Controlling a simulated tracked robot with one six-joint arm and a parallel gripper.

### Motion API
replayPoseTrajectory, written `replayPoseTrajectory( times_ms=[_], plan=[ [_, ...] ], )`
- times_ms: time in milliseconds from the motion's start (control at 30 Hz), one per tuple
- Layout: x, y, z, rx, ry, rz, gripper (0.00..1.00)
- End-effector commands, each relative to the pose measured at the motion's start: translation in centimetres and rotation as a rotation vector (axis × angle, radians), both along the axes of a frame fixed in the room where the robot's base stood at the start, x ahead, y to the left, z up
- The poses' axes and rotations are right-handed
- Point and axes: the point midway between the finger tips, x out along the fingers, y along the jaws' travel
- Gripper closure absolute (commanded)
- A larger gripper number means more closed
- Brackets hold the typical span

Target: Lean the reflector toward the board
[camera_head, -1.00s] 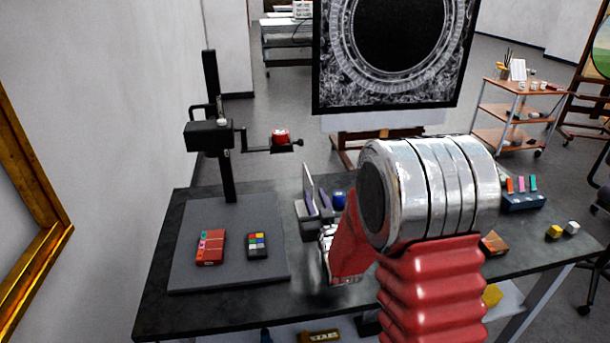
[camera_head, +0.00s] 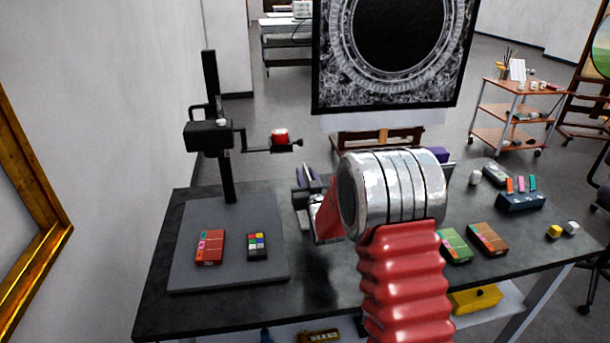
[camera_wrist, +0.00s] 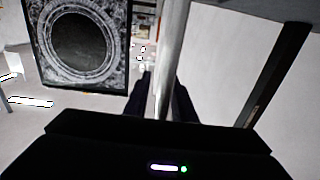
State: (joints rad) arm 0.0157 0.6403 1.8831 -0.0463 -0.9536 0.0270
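The reflector is a thin pale panel. In the wrist view the reflector (camera_wrist: 171,45) runs upright, nearly edge-on, between the two dark blue fingers of my gripper (camera_wrist: 160,100). Contact on both faces is unclear. In the head view my gripper (camera_head: 308,182) is small and partly hidden behind my silver wrist and red arm, just right of the board. Little of the reflector can be made out there. The board (camera_head: 190,272) is a flat grey copy-stand base on the dark table. A red box (camera_head: 210,247) and a colour chart (camera_head: 257,246) lie on it.
A black column (camera_head: 210,90) rises from the board's back, its arm carrying a red item (camera_head: 280,136) above and behind my gripper. Boxes and a dark blue holder (camera_head: 520,203) stand at the table's right. A framed ornate picture (camera_head: 390,50) stands behind. The table front is clear.

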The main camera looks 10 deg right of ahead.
Motion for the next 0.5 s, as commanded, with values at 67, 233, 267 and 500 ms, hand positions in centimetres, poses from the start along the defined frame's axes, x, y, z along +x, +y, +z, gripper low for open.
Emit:
replayPoseTrajectory(
  times_ms=[67,233,267,500],
  plan=[
    [0.28,0.03,-0.02,0.0,0.0,0.0,0.77],
    [0.38,0.04,-0.02,0.0,0.0,0.0,0.77],
    [0.37,0.04,-0.02,0.0,0.0,0.0,0.77],
    [0.36,0.06,-0.02,0.0,0.0,0.001,0.87]
  ],
)
